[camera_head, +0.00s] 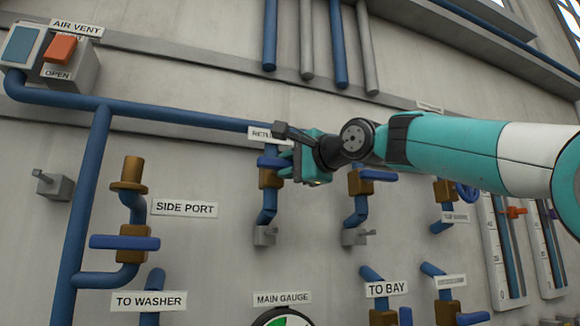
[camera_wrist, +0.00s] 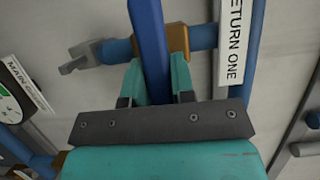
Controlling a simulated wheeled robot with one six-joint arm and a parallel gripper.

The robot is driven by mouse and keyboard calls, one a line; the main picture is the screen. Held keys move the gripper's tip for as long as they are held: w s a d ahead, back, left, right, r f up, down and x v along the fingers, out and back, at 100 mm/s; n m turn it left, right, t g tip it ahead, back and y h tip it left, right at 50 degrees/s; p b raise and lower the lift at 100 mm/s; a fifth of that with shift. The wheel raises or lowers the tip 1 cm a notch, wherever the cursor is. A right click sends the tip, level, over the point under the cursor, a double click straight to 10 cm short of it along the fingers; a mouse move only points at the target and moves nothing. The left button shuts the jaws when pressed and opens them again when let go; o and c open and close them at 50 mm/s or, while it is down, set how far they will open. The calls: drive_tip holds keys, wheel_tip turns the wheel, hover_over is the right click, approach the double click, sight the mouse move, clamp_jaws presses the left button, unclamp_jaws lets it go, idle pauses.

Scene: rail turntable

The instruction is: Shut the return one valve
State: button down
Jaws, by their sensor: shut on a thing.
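The return one valve has a brass body (camera_head: 269,181) and a blue lever handle (camera_head: 268,162), on a blue pipe below a partly hidden "RETURN" label (camera_head: 261,134). My gripper (camera_head: 287,165) reaches it from the right and covers the handle's right part. In the wrist view the "RETURN ONE" label (camera_wrist: 235,42) is readable. There the blue handle (camera_wrist: 150,42) lies between the fingers of my gripper (camera_wrist: 156,82), which is shut on it. The brass body (camera_wrist: 178,41) shows behind the handle. The handle lies across the pipe.
A similar valve (camera_head: 359,182) stands close to the right, under my forearm. The side port valve (camera_head: 132,243) is at the lower left. A main gauge (camera_head: 283,318) is below. A grey tap (camera_head: 265,236) sits under the return one pipe.

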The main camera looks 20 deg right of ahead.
drive_tip(key=c, duration=1)
unclamp_jaws()
drive_tip(key=shift+o, duration=0.2)
drive_tip(key=b+v, duration=0.4)
drive_tip(key=v, duration=1.3)
drive_tip(key=shift+s, duration=0.15)
drive_tip(key=shift+f, duration=0.1)
